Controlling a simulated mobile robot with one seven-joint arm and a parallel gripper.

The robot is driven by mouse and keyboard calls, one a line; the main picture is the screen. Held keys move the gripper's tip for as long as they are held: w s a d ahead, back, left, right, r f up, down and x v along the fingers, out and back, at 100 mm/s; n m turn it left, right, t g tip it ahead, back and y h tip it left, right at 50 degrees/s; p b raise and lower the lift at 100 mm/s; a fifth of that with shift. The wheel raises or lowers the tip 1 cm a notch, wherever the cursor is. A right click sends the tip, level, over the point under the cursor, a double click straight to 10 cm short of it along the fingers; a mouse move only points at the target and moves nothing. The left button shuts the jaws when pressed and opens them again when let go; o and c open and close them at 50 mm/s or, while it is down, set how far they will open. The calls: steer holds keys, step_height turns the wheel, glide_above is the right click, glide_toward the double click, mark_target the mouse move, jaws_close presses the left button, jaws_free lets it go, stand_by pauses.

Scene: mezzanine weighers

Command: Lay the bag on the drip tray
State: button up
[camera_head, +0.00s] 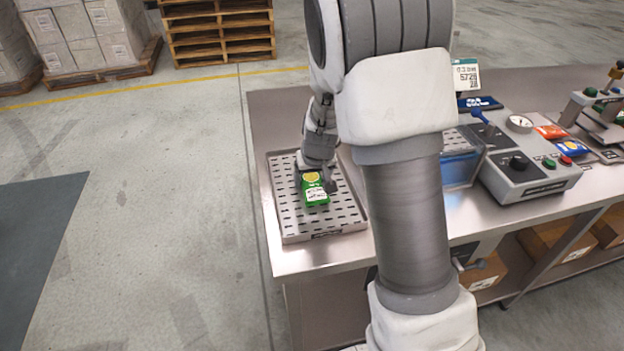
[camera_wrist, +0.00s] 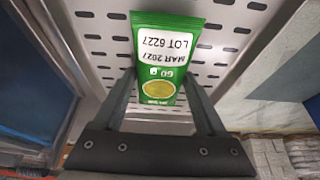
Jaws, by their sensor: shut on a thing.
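The green bag (camera_head: 314,192) has a white label and a yellow round print; it also shows in the wrist view (camera_wrist: 168,75), where the label reads MAR 2027 LOT 6227. My gripper (camera_head: 318,180) is shut on the bag, with one finger on each side of it in the wrist view (camera_wrist: 160,88). The drip tray (camera_head: 290,226) is a grey slotted tray at the left end of the steel table. The bag is over the tray's middle in the head view. I cannot tell whether it touches the tray's surface.
The steel table (camera_head: 262,119) also carries a grey control box (camera_head: 530,182) with a dial, and red (camera_head: 550,132) and blue (camera_head: 571,148) packets to the right. My arm hides the table's middle. Stacked pallets (camera_head: 220,35) and cartons (camera_head: 82,38) stand on the floor behind.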

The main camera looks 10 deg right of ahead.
steer(key=shift+f, duration=0.25)
steer(key=o, duration=1.4)
steer(key=shift+r, duration=0.15)
steer(key=shift+o, duration=0.2)
